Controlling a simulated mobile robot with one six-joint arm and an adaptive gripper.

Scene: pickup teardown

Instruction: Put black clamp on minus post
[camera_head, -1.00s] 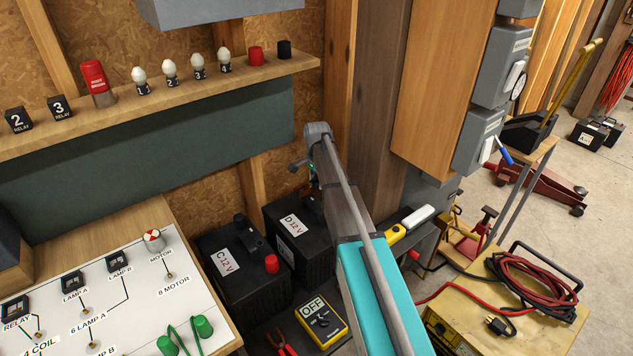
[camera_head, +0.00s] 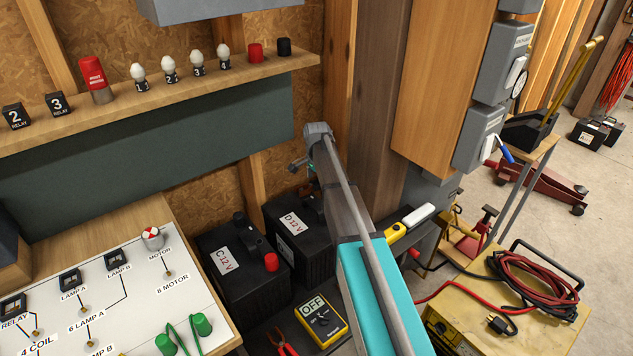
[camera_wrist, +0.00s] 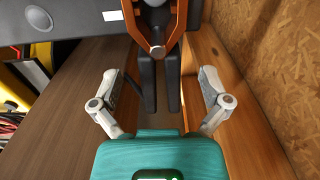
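In the wrist view, my gripper (camera_wrist: 158,80) has its two grey fingers spread wide, with nothing held. A clamp with orange jaws (camera_wrist: 155,35) and black handles (camera_wrist: 146,85) lies ahead, its handles reaching toward the space between the fingers without visible finger contact. Whether its jaws are closed on a post cannot be told. In the head view, my gripper (camera_head: 300,163) is above and behind the D 12V battery (camera_head: 288,243), partly hidden by my arm. The C 12V battery (camera_head: 243,285) stands to its left, with a red cap (camera_head: 271,262) and a black piece on top.
A yellow meter (camera_head: 321,318) marked OFF and red-handled pliers (camera_head: 280,340) lie in front of the batteries. A white circuit board (camera_head: 120,290) is at left, under a wooden shelf (camera_head: 200,95) of small parts. A yellow charger (camera_head: 510,310) with cables stands at right.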

